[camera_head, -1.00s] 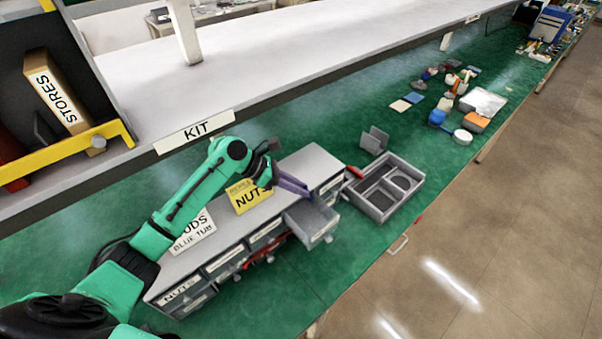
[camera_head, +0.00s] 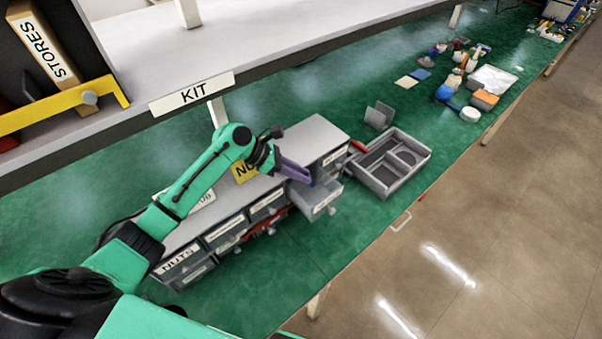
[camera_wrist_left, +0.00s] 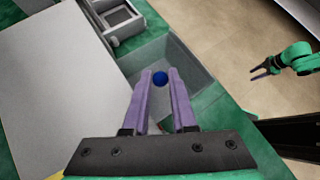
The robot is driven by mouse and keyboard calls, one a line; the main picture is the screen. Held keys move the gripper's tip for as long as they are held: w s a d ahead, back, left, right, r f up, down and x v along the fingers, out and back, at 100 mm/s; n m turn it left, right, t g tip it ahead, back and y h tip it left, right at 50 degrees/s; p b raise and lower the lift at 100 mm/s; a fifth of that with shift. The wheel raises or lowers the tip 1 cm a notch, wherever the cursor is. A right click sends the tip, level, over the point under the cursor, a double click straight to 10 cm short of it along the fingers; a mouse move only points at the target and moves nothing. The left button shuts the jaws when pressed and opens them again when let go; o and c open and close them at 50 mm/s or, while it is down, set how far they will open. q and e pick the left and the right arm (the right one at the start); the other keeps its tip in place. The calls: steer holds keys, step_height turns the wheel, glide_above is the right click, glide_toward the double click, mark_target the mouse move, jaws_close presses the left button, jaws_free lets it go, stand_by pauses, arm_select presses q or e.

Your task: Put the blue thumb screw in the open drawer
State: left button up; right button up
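My left gripper (camera_head: 297,172) reaches over the open drawer (camera_head: 318,199) of the grey drawer cabinet, its purple fingers angled down into the drawer's opening. In the left wrist view, the blue thumb screw (camera_wrist_left: 160,78) shows as a round blue head filling the gap between the fingertips (camera_wrist_left: 161,84). The fingers appear shut on it, above the drawer (camera_wrist_left: 193,68). The screw's shaft is hidden. The drawer is pulled out at the cabinet's right end. My right gripper (camera_wrist_left: 262,72) shows small at the right of the wrist view, away from the drawer; its opening is unclear.
A grey compartment tray (camera_head: 375,178) stands just right of the drawer. The KIT shelf (camera_head: 300,52) overhangs the back.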

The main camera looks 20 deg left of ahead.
arm_select(q)
steer(key=o, duration=0.4)
steer(key=b+v, duration=0.2)
steer(key=v, duration=0.9)
steer(key=shift+a, duration=0.15)
steer(key=shift+a+r, duration=0.25)
steer(key=shift+r, duration=0.1)
